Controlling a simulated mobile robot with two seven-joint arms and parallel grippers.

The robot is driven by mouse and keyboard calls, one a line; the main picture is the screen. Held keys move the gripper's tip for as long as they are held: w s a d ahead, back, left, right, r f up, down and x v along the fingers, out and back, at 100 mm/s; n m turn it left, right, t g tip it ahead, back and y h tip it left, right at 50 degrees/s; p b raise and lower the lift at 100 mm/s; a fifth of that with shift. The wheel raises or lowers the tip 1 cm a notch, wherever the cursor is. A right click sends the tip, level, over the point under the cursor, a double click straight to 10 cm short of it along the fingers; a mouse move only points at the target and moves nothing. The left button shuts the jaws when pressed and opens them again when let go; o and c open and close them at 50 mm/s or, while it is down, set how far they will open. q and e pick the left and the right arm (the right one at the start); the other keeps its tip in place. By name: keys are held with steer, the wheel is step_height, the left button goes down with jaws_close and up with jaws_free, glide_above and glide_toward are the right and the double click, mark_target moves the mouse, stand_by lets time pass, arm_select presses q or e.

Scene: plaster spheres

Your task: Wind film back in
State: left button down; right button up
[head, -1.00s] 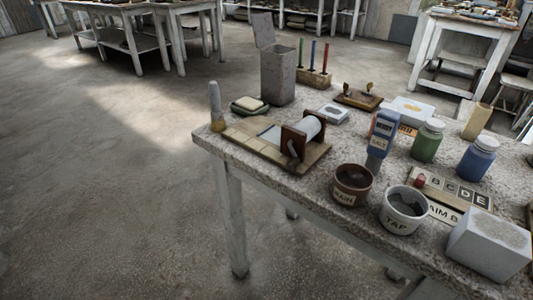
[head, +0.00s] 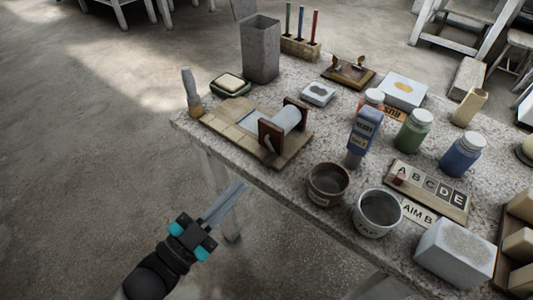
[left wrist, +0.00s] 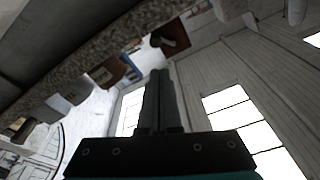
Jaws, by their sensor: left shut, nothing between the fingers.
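The film winder is a wooden board (head: 228,119) with a pale roll (head: 287,119) between two dark brown end blocks (head: 271,139). It stands at the table's front left corner. A greyish strip of film (head: 243,115) lies on the board left of the roll. My left gripper (head: 240,187) is in front of the table edge, below and left of the winder, apart from it. Its fingers are together and empty. The fingers also show in the left wrist view (left wrist: 158,80). My right gripper is not in view.
A brush-like tool (head: 192,92) stands at the table's left corner. A brown pot (head: 327,184), a white pot (head: 379,212) and a blue labelled tube (head: 364,133) stand right of the winder. The grey bin (head: 261,50) is behind. The floor left of the table is clear.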

arm_select(q)
steer(key=s+r+m+h, duration=0.1)
steer(key=r+h, duration=0.1)
step_height(320, 180, up, 2)
steer(key=r+b, duration=0.1)
glide_above(265, 176)
steer(key=d, duration=0.2)
steer(key=shift+s+f+g, duration=0.25)
steer(key=shift+g, duration=0.05)
steer(key=shift+a+f+b, duration=0.25)
steer(key=shift+f+b, duration=0.15)
steer(key=shift+f, duration=0.2)
steer(key=shift+w+a+f+b, duration=0.1)
steer(key=shift+a+f+b, duration=0.2)
steer(key=shift+f, duration=0.2)
steer(key=shift+w+a+f+b, duration=0.15)
steer(key=shift+f+b, duration=0.15)
steer(key=shift+f, duration=0.15)
steer(key=shift+a+f, duration=0.2)
steer(key=shift+f, duration=0.1)
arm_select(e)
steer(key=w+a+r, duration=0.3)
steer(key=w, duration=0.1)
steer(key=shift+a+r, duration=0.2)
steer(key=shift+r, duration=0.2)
arm_select(q)
steer(key=shift+m, duration=0.3)
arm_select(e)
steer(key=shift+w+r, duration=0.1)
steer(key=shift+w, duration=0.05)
